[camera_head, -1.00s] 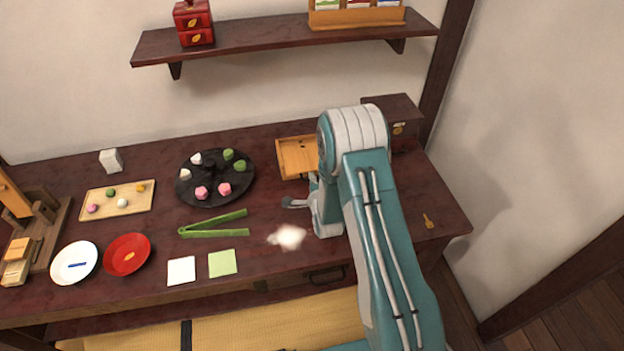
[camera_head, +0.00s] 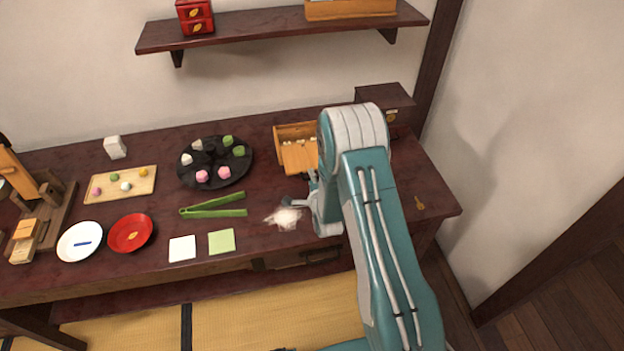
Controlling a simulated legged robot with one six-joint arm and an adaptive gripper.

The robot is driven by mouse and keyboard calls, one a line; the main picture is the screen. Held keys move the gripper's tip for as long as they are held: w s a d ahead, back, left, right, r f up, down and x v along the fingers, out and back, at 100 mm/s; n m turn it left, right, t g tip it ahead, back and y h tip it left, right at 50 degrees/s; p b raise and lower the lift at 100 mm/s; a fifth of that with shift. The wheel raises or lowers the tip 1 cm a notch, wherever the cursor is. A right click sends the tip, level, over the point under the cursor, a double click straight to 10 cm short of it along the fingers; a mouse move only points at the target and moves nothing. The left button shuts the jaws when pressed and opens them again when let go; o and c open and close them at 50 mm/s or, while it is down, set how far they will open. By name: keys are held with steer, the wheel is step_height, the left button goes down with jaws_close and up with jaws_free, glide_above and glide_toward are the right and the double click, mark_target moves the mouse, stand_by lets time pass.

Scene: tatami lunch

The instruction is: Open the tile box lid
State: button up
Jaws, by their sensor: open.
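The tile box (camera_head: 281,133) is a light wooden box at the back of the dark table, just left of my arm. Its lid (camera_head: 299,157) lies toward the front of the box, and a gap behind it shows small pale tiles (camera_head: 297,139) inside. My arm hides the box's right side. My gripper (camera_head: 302,189) is in front of the box, near the lid's front edge, with its fingers apart and nothing seen between them. Whether a finger touches the lid cannot be told.
A round black tray (camera_head: 211,177) with sweets stands left of the box. Green tongs (camera_head: 214,212) and a pale blurred patch (camera_head: 284,217) lie in front. A dark box (camera_head: 372,94) stands behind my arm. A small golden key-like piece (camera_head: 419,203) lies at right.

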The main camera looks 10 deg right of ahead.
steer(key=shift+s+r, duration=0.1)
steer(key=v, duration=1.1)
steer(key=shift+s, duration=0.35)
step_height(320, 180, up, 18)
steer(key=s+n+g, duration=0.2)
steer(key=n+g, duration=0.3)
steer(key=n, duration=0.4)
steer(key=s+r+n+g, duration=0.2)
steer(key=s+r+n, duration=0.2)
steer(key=s, duration=0.7)
steer(key=s+r+n+g, duration=0.2)
steer(key=s+r+n, duration=0.3)
steer(key=s+r, duration=0.3)
steer(key=s, duration=0.4)
steer(key=shift+g, duration=0.4)
stand_by(2.1)
